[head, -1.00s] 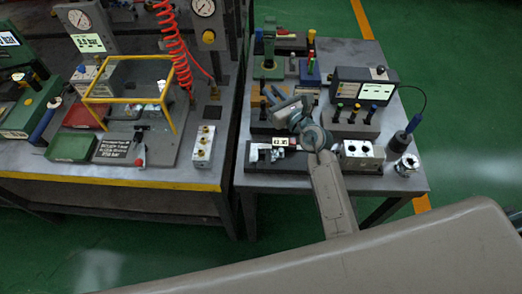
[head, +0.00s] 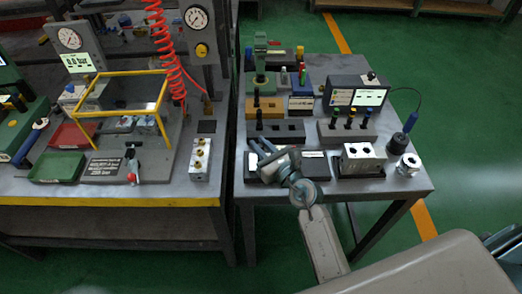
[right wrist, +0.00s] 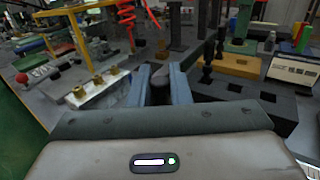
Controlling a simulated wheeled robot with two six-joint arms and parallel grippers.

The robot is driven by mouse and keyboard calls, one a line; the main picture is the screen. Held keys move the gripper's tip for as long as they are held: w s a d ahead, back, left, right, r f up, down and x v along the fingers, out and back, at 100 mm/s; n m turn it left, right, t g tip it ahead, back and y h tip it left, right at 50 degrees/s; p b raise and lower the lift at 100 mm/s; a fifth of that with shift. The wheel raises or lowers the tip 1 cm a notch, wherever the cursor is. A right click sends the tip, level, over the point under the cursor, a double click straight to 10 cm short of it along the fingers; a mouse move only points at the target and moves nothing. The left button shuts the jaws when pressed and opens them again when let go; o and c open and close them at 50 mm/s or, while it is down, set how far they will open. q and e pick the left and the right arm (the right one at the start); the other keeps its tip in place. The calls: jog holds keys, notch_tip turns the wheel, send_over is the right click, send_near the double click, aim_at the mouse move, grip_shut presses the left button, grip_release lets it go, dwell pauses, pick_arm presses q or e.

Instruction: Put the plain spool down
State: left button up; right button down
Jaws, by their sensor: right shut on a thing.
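My right gripper (head: 259,153) is over the front left part of the small grey table (head: 395,199). It is shut on a dark grey, rounded piece, which I take for the plain spool (right wrist: 178,78). In the right wrist view the piece sits between the two blue-grey fingers (right wrist: 162,88). In the head view it is mostly hidden by the gripper. A dark flat rack (right wrist: 250,97) lies close to the right of the fingers. I cannot tell whether the spool touches anything below. My left gripper is not in view.
Behind the gripper is a dark block with slots (head: 284,131). A silver valve block (head: 361,158), a round metal fitting (head: 408,164) and a blue-handled tool (head: 402,138) stand to the right. A brass-fitted block (head: 199,158) is on the left bench.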

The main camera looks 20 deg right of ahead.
jog(key=shift+f, duration=0.45)
jog(key=shift+f, duration=0.1)
jog(key=c, duration=1.3)
grip_release()
jog(key=shift+f, duration=0.1)
jog(key=shift+c, duration=0.2)
jog(key=b+v, duration=0.2)
jog(key=v, duration=1)
jog(key=shift+r, duration=0.25)
